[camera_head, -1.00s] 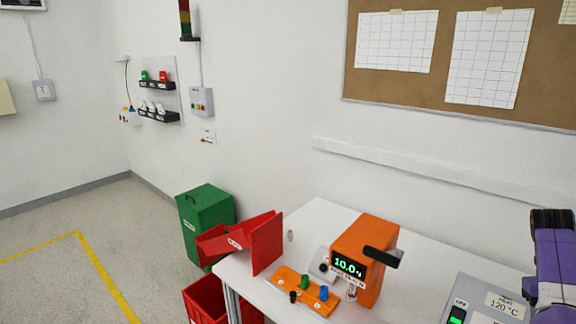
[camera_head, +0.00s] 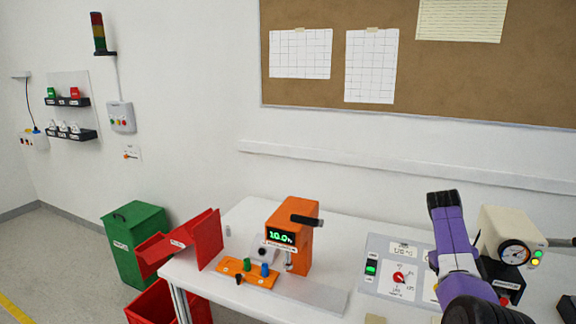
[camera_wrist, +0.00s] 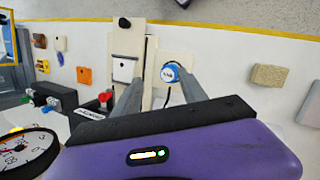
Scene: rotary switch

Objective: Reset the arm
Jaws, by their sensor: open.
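My gripper (camera_wrist: 160,95) shows in the wrist view as two grey fingers spread apart with nothing between them. Its purple body fills the bottom of that view. In the head view my purple arm (camera_head: 453,235) is raised at the right, in front of the table; my fingers cannot be made out there. A grey panel (camera_head: 375,248) with a red dial (camera_head: 398,277) and a green-lit switch (camera_head: 371,268) lies on the table just left of my arm. My arm hides part of the panel's right side.
A cream machine with a gauge (camera_head: 514,253) stands right of my arm. A green bin (camera_head: 138,245) stands on the floor.

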